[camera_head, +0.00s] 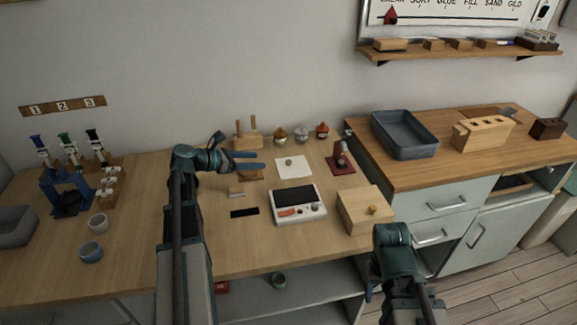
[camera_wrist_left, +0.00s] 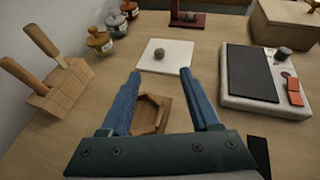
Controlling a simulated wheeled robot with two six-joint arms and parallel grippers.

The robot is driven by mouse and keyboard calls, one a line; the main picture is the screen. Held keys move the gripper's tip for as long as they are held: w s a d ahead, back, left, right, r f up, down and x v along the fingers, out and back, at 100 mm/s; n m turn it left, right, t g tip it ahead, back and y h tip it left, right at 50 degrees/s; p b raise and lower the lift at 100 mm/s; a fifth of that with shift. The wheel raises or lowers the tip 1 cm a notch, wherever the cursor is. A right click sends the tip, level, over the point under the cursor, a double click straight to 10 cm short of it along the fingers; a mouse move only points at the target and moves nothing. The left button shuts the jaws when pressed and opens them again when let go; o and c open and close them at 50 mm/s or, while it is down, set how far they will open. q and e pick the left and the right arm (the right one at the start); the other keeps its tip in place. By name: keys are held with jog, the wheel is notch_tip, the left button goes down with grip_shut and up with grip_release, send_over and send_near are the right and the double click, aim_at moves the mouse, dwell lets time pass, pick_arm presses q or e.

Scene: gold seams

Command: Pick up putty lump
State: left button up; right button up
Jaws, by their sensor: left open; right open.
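A small grey-brown lump, which looks like the putty lump (camera_head: 289,161), sits on a white square tile (camera_head: 294,172) at the middle back of the wooden bench. In the left wrist view the lump (camera_wrist_left: 159,54) is beyond my fingertips, roughly in line with the gap between them. My left gripper (camera_head: 262,160) is open and empty, above the bench to the left of the tile. It also shows in the left wrist view (camera_wrist_left: 161,73), with a small wooden tray (camera_wrist_left: 151,112) below its blue fingers.
A white device with a dark panel (camera_head: 294,194) stands in front of the tile, and a lidded wooden box (camera_head: 365,213) to its right. A red stand (camera_head: 340,165) is right of the tile. Small jars (camera_head: 301,134) line the wall. A wooden block with upright handles (camera_wrist_left: 64,92) is left of my fingers.

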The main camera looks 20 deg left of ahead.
pick_arm(q)
jog(key=b, duration=0.2)
send_near(288, 161)
jog(key=shift+x, duration=1.25)
jog(key=shift+w+d+f, duration=0.15)
jog(key=shift+w+d, duration=0.1)
jog(key=shift+w, duration=0.2)
jog(key=b+x, duration=0.2)
jog(key=x, duration=0.3)
jog(key=shift+w+f, duration=0.1)
grip_shut()
